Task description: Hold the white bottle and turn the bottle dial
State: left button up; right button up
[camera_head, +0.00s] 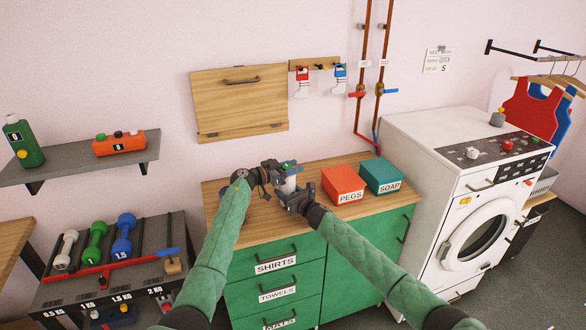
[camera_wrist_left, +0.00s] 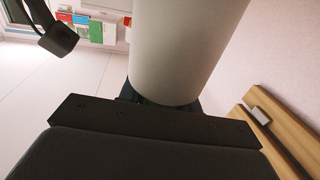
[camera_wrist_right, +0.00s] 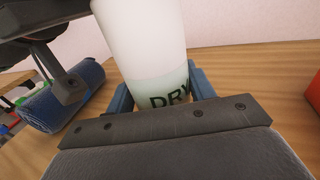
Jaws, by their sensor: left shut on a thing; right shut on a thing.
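The white bottle (camera_head: 291,184) stands upright over the wooden counter top, between my two grippers. My right gripper (camera_head: 292,197) is shut around its lower body. In the right wrist view the bottle (camera_wrist_right: 145,45) carries dark lettering that starts "DRY", with blue finger pads at both sides. My left gripper (camera_head: 284,169) is shut at the bottle's upper part. In the left wrist view a smooth white cylinder of the bottle (camera_wrist_left: 182,45) rises from between the fingers. A small green and blue patch shows at the bottle's top; the dial cannot be made out clearly.
A red PEGS box (camera_head: 343,181) and a teal SOAP box (camera_head: 381,174) stand just right of the bottle on the counter (camera_head: 236,226). A wooden flap board (camera_head: 240,100) hangs on the wall behind. The washing machine (camera_head: 450,185) stands farther right.

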pick_arm(q)
jog(key=n+t+y, duration=0.1)
jog(key=n+t, duration=0.1)
jog(key=n+t+y, duration=0.1)
jog(key=t+y, duration=0.1)
jog(key=shift+w+a+f+n+t, duration=0.1)
jog(key=shift+w+a+n+t, duration=0.1)
jog(key=shift+n+t, duration=0.2)
jog(key=shift+w+d+r+n+t+y, duration=0.1)
jog(key=shift+r+n+t+y, duration=0.1)
jog(key=shift+n+t+y, duration=0.35)
jog(key=shift+d+r+n+t+y, duration=0.15)
jog(key=shift+n+t+y, duration=0.15)
jog(key=shift+y, duration=0.35)
jog(key=shift+a+f+n+y, duration=0.15)
jog(key=shift+a+n+y, duration=0.15)
jog(key=shift+y, duration=0.1)
jog(key=o, duration=1)
jog(key=shift+t, duration=0.25)
jog(key=shift+c, duration=0.2)
jog(key=shift+f, duration=0.1)
jog(key=v, duration=1.2)
